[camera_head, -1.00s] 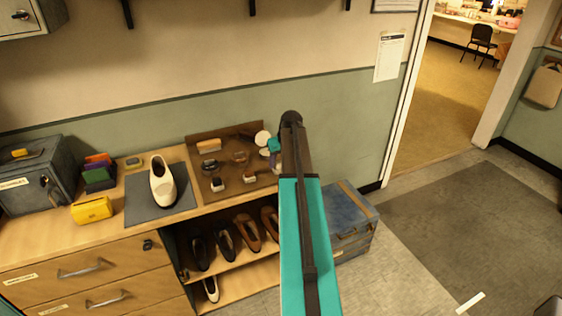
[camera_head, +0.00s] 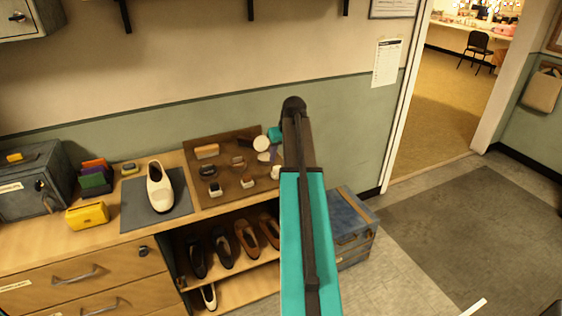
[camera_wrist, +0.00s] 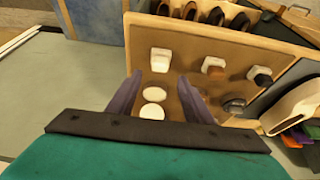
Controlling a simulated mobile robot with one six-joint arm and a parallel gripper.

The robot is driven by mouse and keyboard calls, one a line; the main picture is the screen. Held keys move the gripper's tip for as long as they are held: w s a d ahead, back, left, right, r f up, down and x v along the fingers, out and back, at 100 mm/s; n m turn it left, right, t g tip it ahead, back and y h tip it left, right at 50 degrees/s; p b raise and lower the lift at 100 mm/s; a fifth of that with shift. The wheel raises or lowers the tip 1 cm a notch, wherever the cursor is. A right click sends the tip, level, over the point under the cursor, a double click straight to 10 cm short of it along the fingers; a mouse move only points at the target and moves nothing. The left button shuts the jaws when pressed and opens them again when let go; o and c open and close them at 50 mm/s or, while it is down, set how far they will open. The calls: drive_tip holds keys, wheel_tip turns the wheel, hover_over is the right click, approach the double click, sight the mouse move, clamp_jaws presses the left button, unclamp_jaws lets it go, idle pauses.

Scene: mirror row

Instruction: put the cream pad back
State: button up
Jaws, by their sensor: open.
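Two round cream discs lie on the brown board (camera_head: 228,184): one near its back right corner (camera_head: 261,143), the other (camera_head: 264,156) just in front. I cannot tell which is the cream pad. In the wrist view, the discs show as an upper one (camera_wrist: 154,95) and a lower one (camera_wrist: 151,113), both framed between my fingers. My gripper (camera_wrist: 160,80) is open, with nothing seen held. In the head view, part of my gripper (camera_head: 273,150) shows beside the discs; my arm hides the rest.
Brushes and small jars stand on the board, including a white-based one (camera_wrist: 160,60) close to my fingertips. A cream shoe (camera_head: 160,188) stands on a dark mat (camera_head: 133,210) to the left. A blue trunk (camera_head: 350,215) stands right of the counter.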

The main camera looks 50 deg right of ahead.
drive_tip(key=shift+b+v, duration=0.45)
drive_tip(key=shift+v, duration=1.85)
drive_tip(key=shift+f, duration=0.1)
